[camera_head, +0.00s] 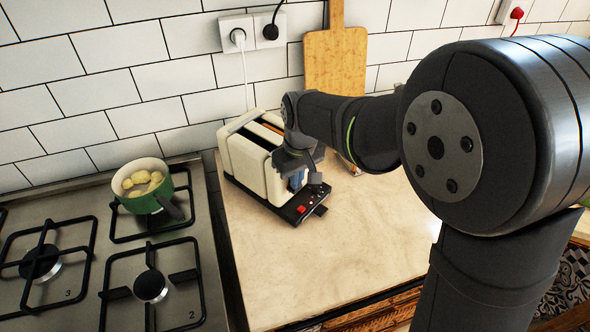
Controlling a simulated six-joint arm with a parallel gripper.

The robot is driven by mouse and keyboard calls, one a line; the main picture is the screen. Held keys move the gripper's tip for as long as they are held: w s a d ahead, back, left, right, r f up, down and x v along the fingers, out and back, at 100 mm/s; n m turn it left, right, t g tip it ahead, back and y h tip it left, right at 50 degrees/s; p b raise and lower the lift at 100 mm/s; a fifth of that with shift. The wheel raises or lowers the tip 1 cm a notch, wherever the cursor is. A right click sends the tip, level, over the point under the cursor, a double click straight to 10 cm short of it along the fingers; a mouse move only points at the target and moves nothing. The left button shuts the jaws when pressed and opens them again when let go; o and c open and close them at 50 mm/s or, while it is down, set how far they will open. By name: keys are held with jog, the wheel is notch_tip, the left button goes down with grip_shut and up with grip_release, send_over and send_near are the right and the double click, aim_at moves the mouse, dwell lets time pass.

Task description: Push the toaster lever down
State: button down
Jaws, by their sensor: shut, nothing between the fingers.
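A cream toaster (243,160) with a black base stands on the counter near the tiled wall. Brown bread shows in its top slots. A red button (301,209) and small controls are on the base at its front end. A black tab (320,211), which looks like the lever, sticks out low at that end. My gripper (311,180) is shut and empty at the toaster's front end, just above the tab. It hides part of the front face. I cannot tell whether the fingers touch the toaster or tab.
A green pot (148,199) with potatoes sits on the gas hob (75,285) at the left. A wooden cutting board (335,65) leans on the wall behind. A white cord runs from the socket (236,32) down behind the toaster. The counter (290,275) in front is clear.

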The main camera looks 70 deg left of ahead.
jog(key=shift+f, duration=0.65)
jog(key=shift+r, duration=0.15)
jog(key=d, duration=0.2)
jog(key=d+r, duration=0.1)
jog(key=shift+w, duration=0.4)
notch_tip(320, 180, up, 17)
jog(key=d, duration=0.1)
jog(key=shift+w+d+r, duration=0.15)
jog(key=shift+w+d, duration=0.1)
jog(key=shift+d, duration=0.05)
notch_tip(320, 180, down, 17)
jog(key=a, duration=0.1)
jog(key=shift+s+a, duration=0.25)
jog(key=shift+a, duration=0.1)
